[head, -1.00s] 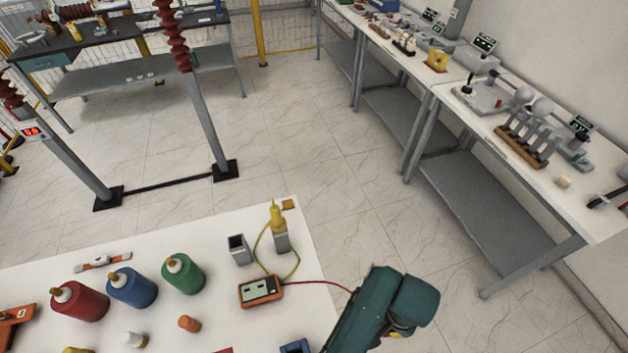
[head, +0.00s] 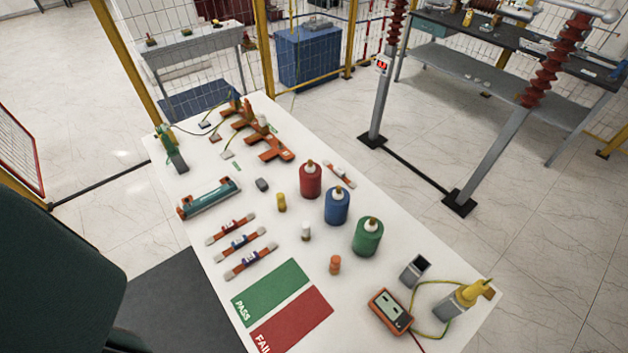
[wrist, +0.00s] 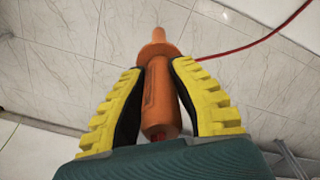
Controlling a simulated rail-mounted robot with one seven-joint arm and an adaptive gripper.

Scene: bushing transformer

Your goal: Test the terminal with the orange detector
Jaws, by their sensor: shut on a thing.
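My gripper (wrist: 158,68) is shut on the orange detector (wrist: 155,95) in the wrist view, one yellow-padded finger on each side. The detector's narrow tip points away from me, over tiled floor and touching nothing I can see. In the head view, an orange meter with a screen (head: 389,312) lies on the white table, with a red lead leaving its lower edge. My gripper is out of the head view. Red ribbed insulators stand on grey posts (head: 492,160) beyond the table. I cannot tell which part is the terminal.
An empty grey holder (head: 415,270) and a yellow probe (head: 470,292) in another holder stand by the meter. Red (head: 310,182), blue (head: 337,207) and green (head: 367,238) bottles stand mid-table near PASS (head: 270,290) and FAIL (head: 292,322) mats. Open floor separates table and posts.

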